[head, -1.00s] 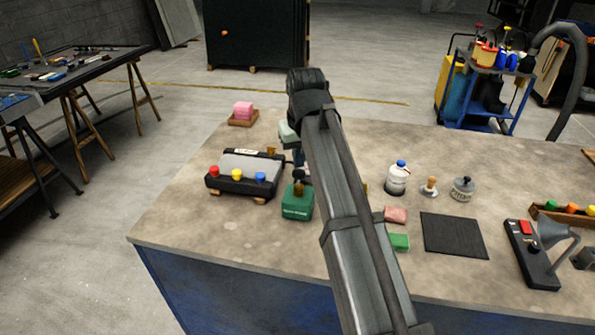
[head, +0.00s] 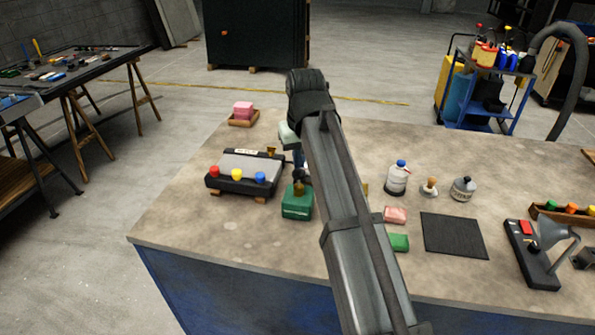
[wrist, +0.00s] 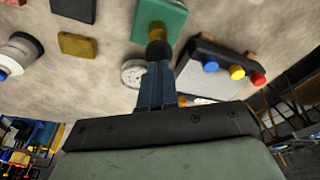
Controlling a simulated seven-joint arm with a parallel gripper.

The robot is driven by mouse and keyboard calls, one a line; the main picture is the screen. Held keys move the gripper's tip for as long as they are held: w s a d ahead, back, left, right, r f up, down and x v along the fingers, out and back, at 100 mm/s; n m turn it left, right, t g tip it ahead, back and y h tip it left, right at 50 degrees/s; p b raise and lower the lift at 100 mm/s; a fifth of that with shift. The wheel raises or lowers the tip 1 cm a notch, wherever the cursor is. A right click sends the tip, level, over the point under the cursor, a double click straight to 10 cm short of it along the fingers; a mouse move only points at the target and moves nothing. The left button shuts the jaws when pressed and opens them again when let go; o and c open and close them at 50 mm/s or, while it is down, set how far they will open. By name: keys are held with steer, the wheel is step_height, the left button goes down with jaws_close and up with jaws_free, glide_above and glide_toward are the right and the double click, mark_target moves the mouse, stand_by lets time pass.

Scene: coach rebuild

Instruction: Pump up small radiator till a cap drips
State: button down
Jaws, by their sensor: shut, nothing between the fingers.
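The small radiator (head: 236,176) is a grey panel in a black frame on the bench's left side, with red (head: 214,171), yellow (head: 237,174) and blue (head: 261,178) caps along its front. They also show in the wrist view at upper right. The green pump box (head: 297,206) stands just right of the radiator, with a black knob (wrist: 158,50) on a brass lever. My gripper (wrist: 157,66) has its blue fingers shut and empty, tips right at the knob; I cannot tell if they touch. A round white dial (wrist: 133,73) is partly hidden behind the fingers. No drip shows.
My arm hides the bench's middle. Right of it are a white bottle (head: 397,180), pink block (head: 395,215), green block (head: 398,242), black mat (head: 454,235) and lamp (head: 548,235). A pink block in a wooden tray (head: 243,121) sits at the back left. The front-left bench is clear.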

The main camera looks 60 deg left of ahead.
mark_target(299, 172)
steer(key=shift+f, duration=0.15)
steer(key=shift+f, duration=1.75)
steer(key=shift+r, duration=2.05)
steer(key=shift+f, duration=0.35)
